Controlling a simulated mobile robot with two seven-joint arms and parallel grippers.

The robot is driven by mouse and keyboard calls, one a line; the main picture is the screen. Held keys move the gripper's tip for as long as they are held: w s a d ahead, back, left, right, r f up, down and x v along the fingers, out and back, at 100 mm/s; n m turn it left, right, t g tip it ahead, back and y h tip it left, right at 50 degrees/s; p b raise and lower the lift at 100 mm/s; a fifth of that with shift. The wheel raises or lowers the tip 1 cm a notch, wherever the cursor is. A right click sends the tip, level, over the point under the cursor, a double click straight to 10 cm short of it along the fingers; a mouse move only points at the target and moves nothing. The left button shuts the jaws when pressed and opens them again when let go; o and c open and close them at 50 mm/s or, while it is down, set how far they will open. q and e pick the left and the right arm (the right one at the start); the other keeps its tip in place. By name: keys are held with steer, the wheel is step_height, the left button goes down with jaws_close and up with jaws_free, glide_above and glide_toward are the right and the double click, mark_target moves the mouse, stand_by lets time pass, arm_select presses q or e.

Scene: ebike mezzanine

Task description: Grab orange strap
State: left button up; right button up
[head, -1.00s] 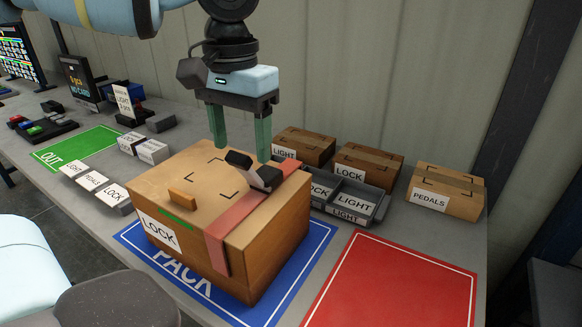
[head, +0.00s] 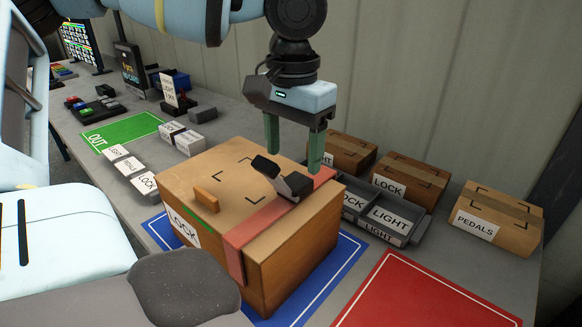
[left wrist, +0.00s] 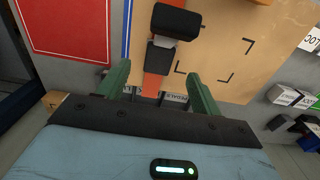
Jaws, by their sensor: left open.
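A large brown cardboard box (head: 190,175) labelled LOCK stands on the blue PACK mat (head: 345,262). An orange strap (head: 260,226) runs across its top and down the near side, with a black buckle (head: 283,180) on top. My left gripper (head: 294,164) is open and empty, pointing down above the far end of the strap, behind the buckle. In the left wrist view the strap (left wrist: 152,85) passes between the two open green fingers, nearer the left one; contact cannot be told. My right gripper is not in view.
Behind the box are a grey bin (head: 398,212) and small brown boxes, including PEDALS (head: 500,222). A red mat (head: 430,295) lies clear at the right. A green OUT mat (head: 122,130) and small labelled boxes (head: 128,168) are at the left.

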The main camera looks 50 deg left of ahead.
mark_target(291, 184)
arm_select(q)
steer(key=f, duration=0.3)
steer(key=shift+s+d+f, duration=0.1)
steer(key=shift+s+f, duration=0.25)
steer(key=shift+f, duration=0.6)
steer(key=shift+c, duration=0.3)
jaws_close()
